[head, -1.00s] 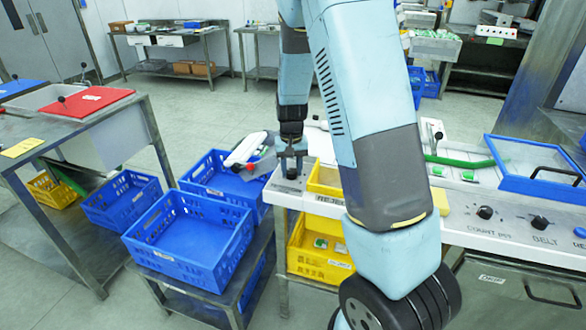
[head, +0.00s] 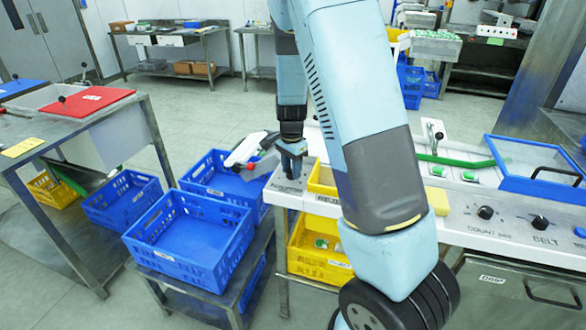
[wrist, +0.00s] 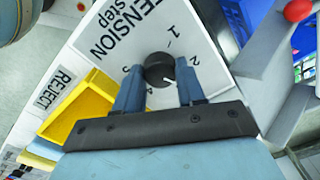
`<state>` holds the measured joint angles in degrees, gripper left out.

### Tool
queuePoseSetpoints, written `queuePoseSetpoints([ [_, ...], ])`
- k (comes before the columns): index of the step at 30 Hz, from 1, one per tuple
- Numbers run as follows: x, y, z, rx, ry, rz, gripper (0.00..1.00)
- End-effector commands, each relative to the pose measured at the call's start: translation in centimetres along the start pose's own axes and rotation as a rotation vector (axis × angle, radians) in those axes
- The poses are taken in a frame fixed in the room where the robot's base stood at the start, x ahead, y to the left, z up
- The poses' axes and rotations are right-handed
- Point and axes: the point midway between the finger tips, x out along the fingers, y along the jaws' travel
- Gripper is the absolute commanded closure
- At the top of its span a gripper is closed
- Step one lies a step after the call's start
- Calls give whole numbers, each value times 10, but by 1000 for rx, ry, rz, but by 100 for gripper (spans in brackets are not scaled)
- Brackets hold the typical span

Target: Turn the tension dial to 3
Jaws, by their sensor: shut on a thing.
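The tension dial is a small black round knob (wrist: 158,68) on a white panel lettered TENSION (wrist: 130,38) in the wrist view. My gripper (wrist: 160,80) has one finger on each side of the knob and is shut on it. A white mark on the knob points to the picture's lower right, between the 2 and a partly hidden figure that looks like a 4. I cannot make out the 3. In the head view my gripper (head: 291,170) reaches down to the panel's left end, and its fingers hide the knob.
A yellow REJECT tray (head: 322,181) sits beside the panel. A lever with a red ball (wrist: 298,10) stands close by. Blue crates (head: 190,240) are at the left. Count and belt knobs (head: 485,212) and a blue-framed cover (head: 535,165) lie to the right.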

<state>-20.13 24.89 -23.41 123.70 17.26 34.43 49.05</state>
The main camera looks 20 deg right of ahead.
Motion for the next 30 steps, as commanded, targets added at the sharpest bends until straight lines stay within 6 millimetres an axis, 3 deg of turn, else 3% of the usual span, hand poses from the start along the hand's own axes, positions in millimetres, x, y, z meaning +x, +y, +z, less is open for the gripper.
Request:
queuePoseSetpoints([
  [15,0,2,-1,347,2,3,91],
  [30,1,2,-2,419,1,4,92],
])
